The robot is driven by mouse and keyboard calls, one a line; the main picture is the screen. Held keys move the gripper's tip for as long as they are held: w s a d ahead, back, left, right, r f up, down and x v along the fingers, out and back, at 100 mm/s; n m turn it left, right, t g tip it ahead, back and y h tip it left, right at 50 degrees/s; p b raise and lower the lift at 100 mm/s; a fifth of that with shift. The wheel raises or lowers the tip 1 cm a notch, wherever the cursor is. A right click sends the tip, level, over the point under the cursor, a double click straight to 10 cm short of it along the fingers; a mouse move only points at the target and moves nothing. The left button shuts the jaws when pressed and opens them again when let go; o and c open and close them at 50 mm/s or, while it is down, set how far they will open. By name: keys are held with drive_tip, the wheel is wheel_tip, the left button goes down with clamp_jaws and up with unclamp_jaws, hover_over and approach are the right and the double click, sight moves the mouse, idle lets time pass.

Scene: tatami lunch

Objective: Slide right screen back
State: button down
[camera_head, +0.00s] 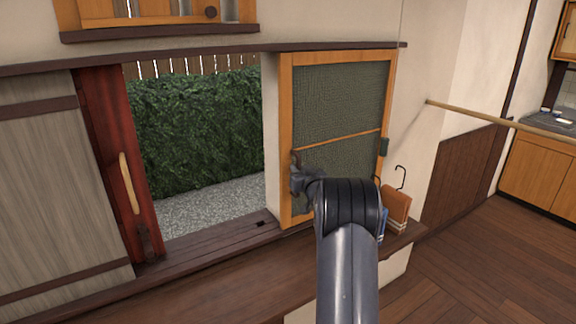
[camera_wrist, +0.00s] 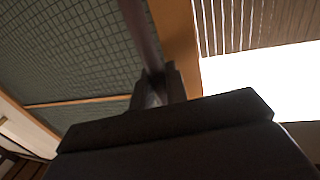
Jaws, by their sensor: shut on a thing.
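The right screen (camera_head: 340,105) is an orange-brown wooden frame with dark green mesh and a thin crossbar. It stands upright at the right of the opening, and the gap to its left shows a hedge and gravel. My gripper (camera_head: 298,168) is at the screen's left edge, about mid-height, shut on its handle, which the fingers mostly hide. In the wrist view my gripper (camera_wrist: 158,86) is close against the screen frame (camera_wrist: 178,35), with the screen's mesh (camera_wrist: 70,45) to the left and bright outdoors to the right.
A red-brown panel (camera_head: 112,150) with a pale handle stands left of the opening. The wooden sill (camera_head: 215,240) runs below. A brown bag-like item (camera_head: 396,207) sits right of my arm. A wooden pole (camera_head: 490,117) juts in at the right. The floor (camera_head: 490,250) at right is clear.

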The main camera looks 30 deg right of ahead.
drive_tip(key=shift+d, duration=0.9)
drive_tip(key=c, duration=1.5)
unclamp_jaws()
drive_tip(key=s+a+b, duration=0.1)
drive_tip(key=s+b, duration=0.1)
drive_tip(key=s, duration=0.8)
drive_tip(key=shift+s+a+b, duration=0.35)
drive_tip(key=shift+a, duration=0.05)
drive_tip(key=shift+w, duration=0.1)
drive_tip(key=w+d+p, duration=0.1)
drive_tip(key=w+p, duration=0.2)
drive_tip(key=w, duration=0.7)
drive_tip(key=shift+w+d, duration=0.2)
drive_tip(key=shift+w, duration=0.05)
